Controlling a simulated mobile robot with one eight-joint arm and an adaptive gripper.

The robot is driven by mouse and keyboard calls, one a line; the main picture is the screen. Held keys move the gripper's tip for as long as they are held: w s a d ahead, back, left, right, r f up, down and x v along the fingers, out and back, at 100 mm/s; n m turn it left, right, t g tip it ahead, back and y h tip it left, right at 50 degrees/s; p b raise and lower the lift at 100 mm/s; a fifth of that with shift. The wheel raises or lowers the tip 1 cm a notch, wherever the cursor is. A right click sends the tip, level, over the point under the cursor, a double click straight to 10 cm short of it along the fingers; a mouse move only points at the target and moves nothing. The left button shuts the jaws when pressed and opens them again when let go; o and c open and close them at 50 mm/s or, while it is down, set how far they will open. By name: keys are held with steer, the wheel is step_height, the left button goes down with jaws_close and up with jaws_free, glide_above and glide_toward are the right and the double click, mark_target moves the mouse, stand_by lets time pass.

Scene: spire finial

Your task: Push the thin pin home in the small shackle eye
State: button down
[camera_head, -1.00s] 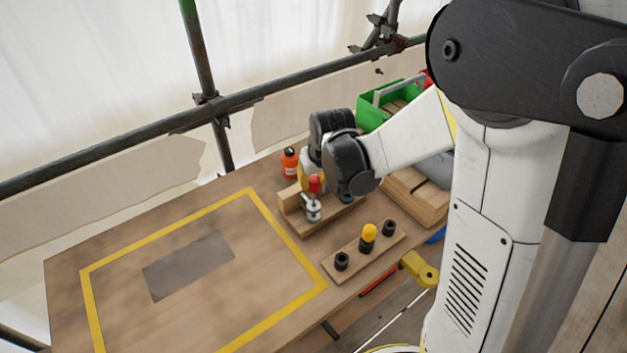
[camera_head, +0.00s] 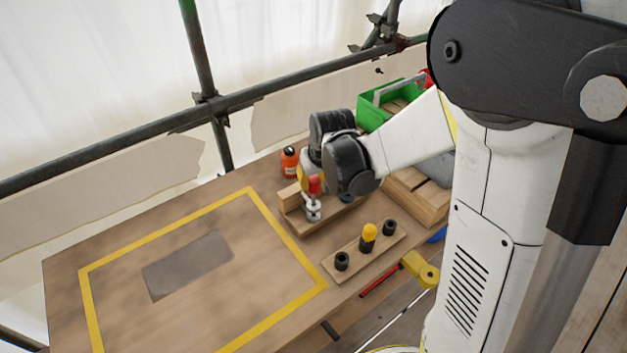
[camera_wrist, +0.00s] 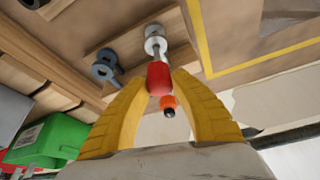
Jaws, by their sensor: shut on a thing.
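The thin pin has a red head (camera_wrist: 158,77), also visible in the head view (camera_head: 314,185). My gripper (camera_wrist: 160,78) is shut on this red head between its yellow fingers. The silver small shackle (camera_wrist: 155,40) is right in line with the pin, on a wooden fixture; it also shows in the head view (camera_head: 312,212). Pin and shackle meet or overlap in the wrist view; I cannot tell how deep the pin sits in the eye. A larger dark shackle (camera_wrist: 105,68) stands beside it. In the head view my wrist hides much of the fingers.
A wooden rack (camera_head: 336,271) with black sockets and a yellow-headed pin (camera_head: 369,232) lies in front. An orange bottle (camera_head: 290,163) stands behind the fixture. A green toolbox (camera_head: 372,115) is at the back right. The yellow-taped area (camera_head: 200,290) to the left is mostly clear.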

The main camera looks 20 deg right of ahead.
mark_target(314, 195)
steer(key=shift+f+b, duration=2.7)
steer(key=shift+f, duration=0.5)
steer(key=c, duration=1.1)
jaws_free()
steer(key=shift+c, duration=0.2)
steer(key=v, duration=1.2)
steer(key=shift+r, duration=0.1)
